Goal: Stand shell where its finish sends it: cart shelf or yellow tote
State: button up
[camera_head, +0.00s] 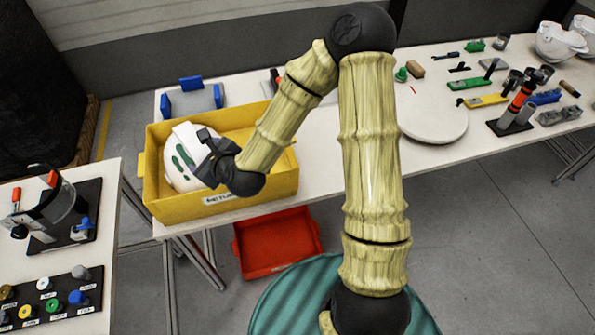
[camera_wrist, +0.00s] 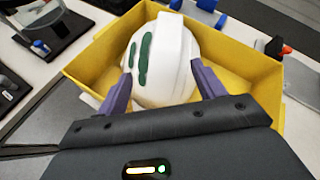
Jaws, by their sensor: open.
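The white helmet shell (camera_head: 180,160) with dark green marks on its side sits inside the yellow tote (camera_head: 155,196) on the table. In the wrist view the shell (camera_wrist: 165,62) shows a raised central ridge and green streaks on its left side, within the walls of the tote (camera_wrist: 95,58). My gripper (camera_wrist: 163,88) is open, its two purple fingers on either side of the shell's near end. Whether the fingers touch the shell is unclear. In the head view my gripper (camera_head: 205,160) reaches down into the tote and hides the shell's right side. The cart shelf cannot be made out.
A red bin (camera_head: 277,243) stands on the floor below the table. A blue-ended fixture (camera_head: 192,98) lies behind the tote. A round white disc (camera_head: 433,122), tools and white shells (camera_head: 560,42) occupy the right side. A side table with caps (camera_head: 50,300) is at left.

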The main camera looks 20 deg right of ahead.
jog(key=s+d+r+n+g+h, duration=0.1)
jog(key=s+d+n+g, duration=0.3)
jog(key=s+d+n, duration=0.4)
jog(key=s+d+r+n+g+h, duration=0.2)
jog(key=s+d+n, duration=0.6)
jog(key=n, duration=1.1)
jog(key=d+g+h, duration=0.2)
jog(key=d, duration=0.2)
jog(key=shift+r+g, duration=0.3)
jog(key=shift+s, duration=0.1)
